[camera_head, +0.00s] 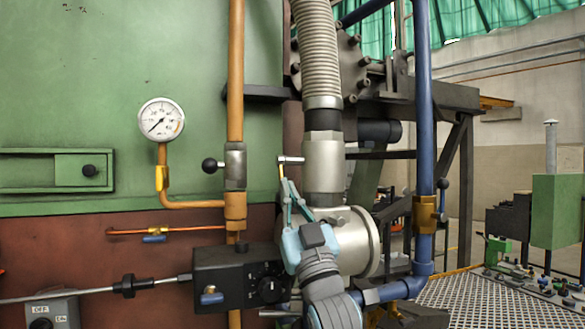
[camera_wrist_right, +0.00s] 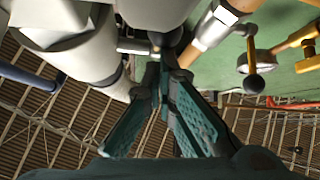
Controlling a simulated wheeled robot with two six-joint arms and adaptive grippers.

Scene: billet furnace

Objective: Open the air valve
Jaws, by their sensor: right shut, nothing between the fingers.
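A silver valve body (camera_head: 323,165) sits in the thick air line under a ribbed hose (camera_head: 320,55). In the right wrist view the lever (camera_wrist_right: 134,46) points toward my fingertips. My right gripper (camera_head: 286,190) points up just below the lever's end. Its teal fingers (camera_wrist_right: 165,70) are shut with nothing between them, close to the knob; I cannot tell whether they touch it. My left gripper is not in view.
An orange pipe (camera_head: 235,60) to the left carries a grey valve (camera_head: 235,165) with a black-ball lever. A round gauge (camera_head: 161,119) is farther left. A blue pipe (camera_head: 423,90) with a brass valve (camera_head: 425,214) stands right. A black control box (camera_head: 225,275) is below.

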